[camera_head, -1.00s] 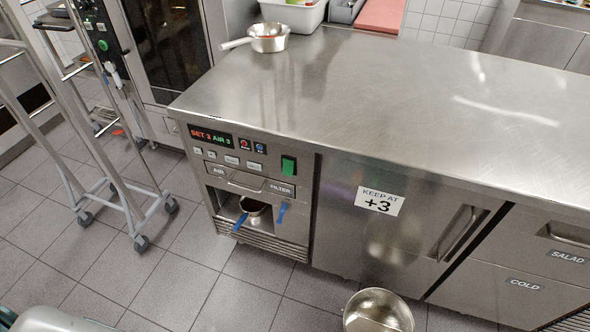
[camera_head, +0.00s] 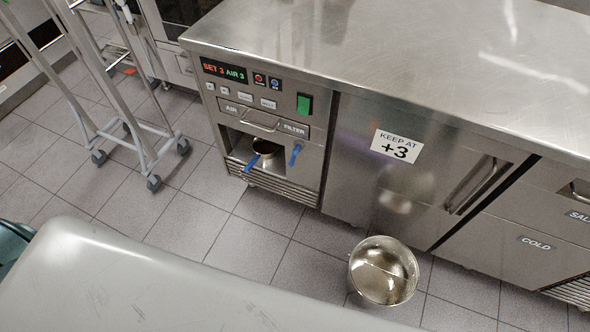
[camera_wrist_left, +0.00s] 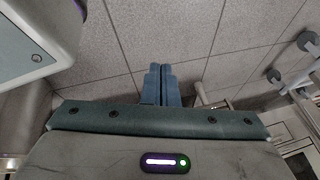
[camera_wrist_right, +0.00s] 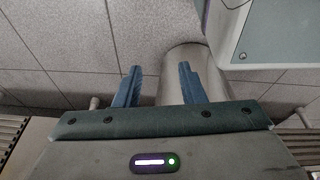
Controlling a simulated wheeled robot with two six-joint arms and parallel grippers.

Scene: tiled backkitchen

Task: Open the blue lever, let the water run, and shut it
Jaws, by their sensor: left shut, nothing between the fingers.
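A blue lever (camera_head: 295,155) hangs on the right side of the open niche in the steel counter unit's front. A second blue handle-like piece (camera_head: 251,163) slants at the niche's left, beside a small metal cup-shaped vessel (camera_head: 267,148) inside; I cannot tell whether they are joined. A round steel pot (camera_head: 383,270) stands on the floor in front of the unit. My left gripper (camera_wrist_left: 161,70) is shut and empty, over floor tiles in its wrist view. My right gripper (camera_wrist_right: 160,75) is open and empty in its wrist view. Neither gripper shows in the head view.
The unit's panel has a red and green display (camera_head: 224,70) and a green switch (camera_head: 304,104). A drawer handle (camera_head: 260,121) is above the niche. A wheeled metal rack (camera_head: 115,110) stands at left. Tiled floor (camera_head: 210,220) before the niche is clear.

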